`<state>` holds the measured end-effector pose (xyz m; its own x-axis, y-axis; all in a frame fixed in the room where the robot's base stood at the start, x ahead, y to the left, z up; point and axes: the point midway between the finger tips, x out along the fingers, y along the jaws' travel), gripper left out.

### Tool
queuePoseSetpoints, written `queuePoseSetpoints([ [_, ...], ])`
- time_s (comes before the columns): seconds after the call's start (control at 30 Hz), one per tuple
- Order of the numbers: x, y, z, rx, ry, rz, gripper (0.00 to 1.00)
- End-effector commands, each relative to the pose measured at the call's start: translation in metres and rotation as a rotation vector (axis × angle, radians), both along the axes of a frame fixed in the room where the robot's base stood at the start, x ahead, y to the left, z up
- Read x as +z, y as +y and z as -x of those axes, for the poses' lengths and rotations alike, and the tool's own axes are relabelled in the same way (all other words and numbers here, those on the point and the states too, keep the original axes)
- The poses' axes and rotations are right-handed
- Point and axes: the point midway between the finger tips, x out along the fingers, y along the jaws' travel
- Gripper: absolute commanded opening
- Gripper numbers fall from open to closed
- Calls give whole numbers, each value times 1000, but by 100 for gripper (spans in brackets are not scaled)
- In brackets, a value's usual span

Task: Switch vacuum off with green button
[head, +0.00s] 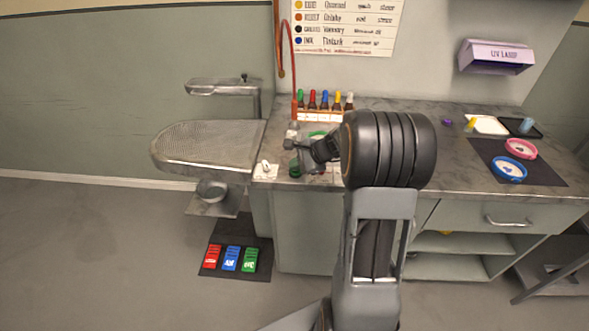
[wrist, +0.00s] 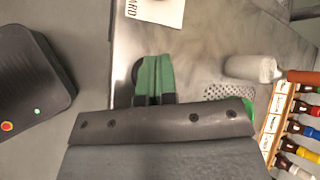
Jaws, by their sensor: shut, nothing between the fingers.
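My gripper (head: 297,165) reaches down over the left end of the counter; its fingers (wrist: 153,78) are shut and show green in the wrist view. A dark round edge shows beside the fingertips in the wrist view; what lies under them is hidden. A dark green spot shows at the fingertips in the head view; I cannot tell whether it is a button. On the floor, a green pedal-like block (head: 250,260) lies at the right of a row, apart from my gripper. Another green edge (wrist: 249,105) peeks from behind my gripper in the wrist view.
Bottles with coloured caps stand in a rack (head: 320,115) behind my gripper. A perforated metal board (head: 205,148) juts out left of the counter. Red (head: 212,257) and blue (head: 231,259) blocks share the floor mat. A white card (head: 266,171) lies at the counter's left edge.

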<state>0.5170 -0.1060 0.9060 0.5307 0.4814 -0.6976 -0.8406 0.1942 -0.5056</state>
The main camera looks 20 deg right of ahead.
Motion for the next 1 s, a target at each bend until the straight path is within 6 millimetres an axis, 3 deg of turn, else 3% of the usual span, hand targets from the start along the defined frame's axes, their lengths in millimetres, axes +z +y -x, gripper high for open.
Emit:
queuePoseSetpoints([
  [0.53,56,0,0,1,-3,0,0],
  [1.0,58,0,0,0,-1,0,0],
])
